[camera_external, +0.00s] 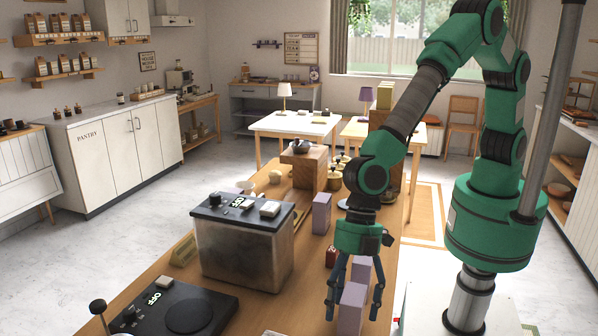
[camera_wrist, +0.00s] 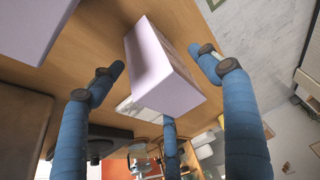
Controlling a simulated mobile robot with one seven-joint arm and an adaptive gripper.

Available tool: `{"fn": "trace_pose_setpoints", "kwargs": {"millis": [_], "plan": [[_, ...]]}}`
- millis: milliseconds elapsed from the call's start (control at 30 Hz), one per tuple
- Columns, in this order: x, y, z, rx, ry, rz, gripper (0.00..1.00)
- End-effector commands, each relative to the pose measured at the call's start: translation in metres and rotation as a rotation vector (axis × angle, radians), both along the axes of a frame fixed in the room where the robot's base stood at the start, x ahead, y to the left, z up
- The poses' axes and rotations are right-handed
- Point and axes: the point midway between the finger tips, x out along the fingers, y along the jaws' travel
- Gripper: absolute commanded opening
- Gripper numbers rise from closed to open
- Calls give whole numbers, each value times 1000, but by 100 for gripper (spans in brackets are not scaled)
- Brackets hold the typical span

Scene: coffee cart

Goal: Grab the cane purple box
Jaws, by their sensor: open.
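Pale purple boxes stand on the wooden counter in the external view: a front one (camera_external: 352,311), one just behind it (camera_external: 361,267), and another further left (camera_external: 321,214). My gripper (camera_external: 353,303) points down with its dark blue fingers spread around the front boxes. In the wrist view, a purple box (camera_wrist: 168,70) lies between my open fingers (camera_wrist: 158,66), with gaps visible at its sides. Part of another purple box (camera_wrist: 28,32) shows at the upper left. I cannot tell which box is the cane one.
A metal-sided machine (camera_external: 245,245) with a dark top stands left of the boxes. A black scale-like device (camera_external: 170,311) is at the front left. A small dark red item (camera_external: 331,256) stands close behind my gripper.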

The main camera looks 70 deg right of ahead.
Motion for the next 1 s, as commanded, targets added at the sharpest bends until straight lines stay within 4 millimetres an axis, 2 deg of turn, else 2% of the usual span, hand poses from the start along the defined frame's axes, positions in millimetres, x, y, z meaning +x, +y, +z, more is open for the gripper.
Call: {"fn": "trace_pose_setpoints", "kwargs": {"millis": [267, 600, 633, 667, 1000], "plan": [[0, 0, 0, 0, 0, 0, 74], [0, 0, 0, 0, 0, 0, 7], [1, 1, 1, 2, -1, 0, 7], [1, 1, 1, 2, -1, 0, 0], [1, 1, 8, 3, -2, -1, 0]]}}
